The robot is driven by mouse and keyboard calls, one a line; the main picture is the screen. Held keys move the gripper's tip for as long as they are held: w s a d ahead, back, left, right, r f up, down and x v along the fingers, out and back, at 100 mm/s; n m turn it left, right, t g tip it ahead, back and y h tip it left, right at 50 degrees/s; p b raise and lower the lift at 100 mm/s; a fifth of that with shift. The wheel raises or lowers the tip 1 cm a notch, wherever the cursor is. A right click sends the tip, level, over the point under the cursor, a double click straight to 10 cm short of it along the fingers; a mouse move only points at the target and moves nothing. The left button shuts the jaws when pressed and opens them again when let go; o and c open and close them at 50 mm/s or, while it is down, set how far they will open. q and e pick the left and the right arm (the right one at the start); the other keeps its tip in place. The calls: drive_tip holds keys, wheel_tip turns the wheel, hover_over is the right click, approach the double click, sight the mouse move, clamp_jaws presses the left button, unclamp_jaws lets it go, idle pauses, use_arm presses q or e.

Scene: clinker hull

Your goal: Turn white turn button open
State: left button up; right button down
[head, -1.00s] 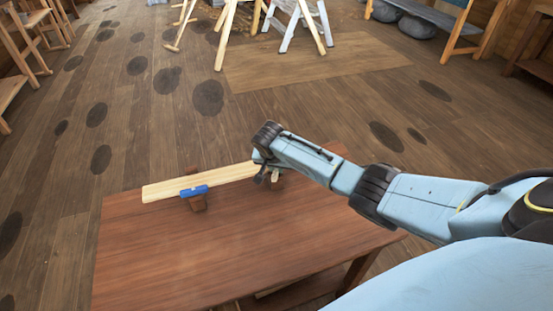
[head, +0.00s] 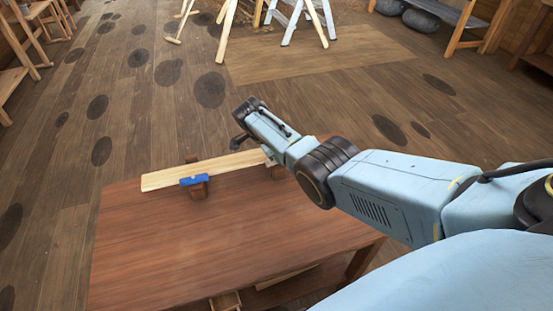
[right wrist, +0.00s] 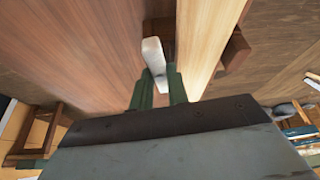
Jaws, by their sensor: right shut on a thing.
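The white turn button (right wrist: 152,54) shows in the right wrist view as a short pale bar on a brown block. It lies beside the pale plank (right wrist: 197,45), roughly along its edge, and does not appear to cross it. My right gripper (right wrist: 159,78) has its green fingers on either side of the button's near end and is shut on it. In the head view my right arm reaches over the plank (head: 220,168) and hides most of the gripper and button. A blue turn button (head: 194,180) lies across the plank. My left gripper is out of view.
The brown table (head: 210,245) is bare in front of the plank. A brown block (head: 198,191) stands under the blue button. A small open wooden box (head: 226,301) shows at the table's front edge. Trestles stand far off on the floor.

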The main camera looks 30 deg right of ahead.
drive_tip(key=shift+f+m+g+b, duration=0.1)
drive_tip(key=shift+m+g+b, duration=0.3)
drive_tip(key=shift+m+b, duration=0.3)
drive_tip(key=shift+d, duration=0.1)
drive_tip(key=c, duration=1.4)
unclamp_jaws()
drive_tip(key=shift+o, duration=0.2)
drive_tip(key=shift+w+a+r, duration=0.1)
drive_tip(key=shift+a+r, duration=0.1)
drive_tip(key=shift+r, duration=0.25)
drive_tip(key=p+v, duration=0.3)
drive_tip(key=v, duration=0.9)
drive_tip(key=shift+r, duration=0.3)
